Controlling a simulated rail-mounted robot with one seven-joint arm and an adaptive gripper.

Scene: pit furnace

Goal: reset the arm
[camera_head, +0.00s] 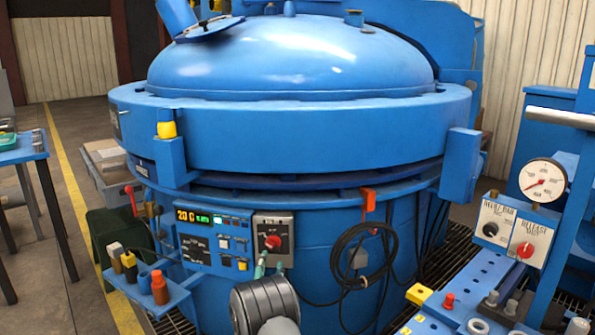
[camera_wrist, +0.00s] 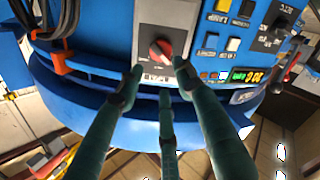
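My gripper (camera_head: 271,264) is at the front of the blue pit furnace (camera_head: 285,140), just below the red rotary knob (camera_head: 273,242) on its grey switch plate. In the wrist view, turned over, my gripper (camera_wrist: 160,82) shows three green fingers with dark tips. The tips are spread apart with nothing held between them. The red knob (camera_wrist: 161,50) lies just beyond the tips; I cannot tell whether any tip touches it. My dark ribbed wrist (camera_head: 265,303) hides the lower furnace wall behind it.
A control panel (camera_head: 214,243) with a lit display sits left of the knob. A coiled black cable (camera_head: 364,255) hangs from an orange hook to the right. A small blue shelf (camera_head: 150,293) with bottles juts out at left. A gauge stand (camera_head: 543,180) is at right.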

